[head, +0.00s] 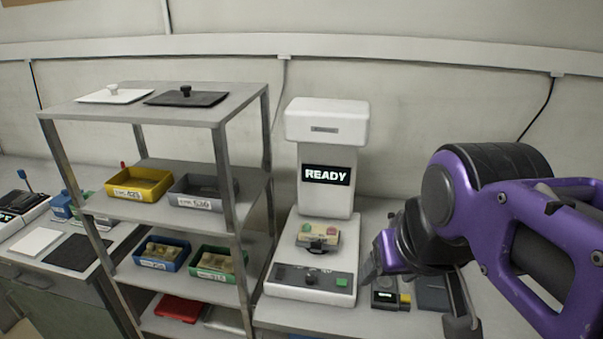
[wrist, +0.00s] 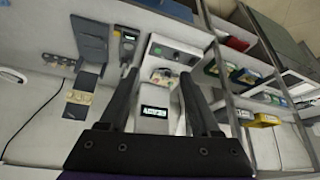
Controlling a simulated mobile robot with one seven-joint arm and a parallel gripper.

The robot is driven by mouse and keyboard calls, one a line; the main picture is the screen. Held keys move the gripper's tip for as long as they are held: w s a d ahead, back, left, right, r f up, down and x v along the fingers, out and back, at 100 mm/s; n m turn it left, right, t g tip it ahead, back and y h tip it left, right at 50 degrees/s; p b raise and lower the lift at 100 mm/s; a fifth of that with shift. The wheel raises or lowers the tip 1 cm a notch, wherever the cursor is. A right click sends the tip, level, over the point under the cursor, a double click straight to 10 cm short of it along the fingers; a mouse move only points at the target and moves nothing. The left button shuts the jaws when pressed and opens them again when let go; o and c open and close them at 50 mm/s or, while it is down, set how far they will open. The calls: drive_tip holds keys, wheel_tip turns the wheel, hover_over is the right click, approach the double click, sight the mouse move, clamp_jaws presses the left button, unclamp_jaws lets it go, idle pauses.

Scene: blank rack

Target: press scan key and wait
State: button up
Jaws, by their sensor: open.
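A white scanner (head: 327,128) stands on the bench, and its screen (head: 326,174) reads READY. A green key (head: 342,282) sits at the right of the dark front panel (head: 299,277), beside a round knob. The key's label is too small to read. A pale block (head: 318,236) with a red and a green round spot rests on the scanner's stage, with a black part at its front. My gripper (head: 415,300) is open, right of the scanner's base. In the wrist view my gripper (wrist: 158,75) shows empty, its fingers spread across the scanner (wrist: 155,122).
A small device with a screen (head: 385,298) and a dark tray (head: 433,294) lie right of the scanner. The rack's post is close to the scanner's left side.

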drive_tip(key=shift+r, duration=0.1)
clamp_jaws()
idle(1.6)
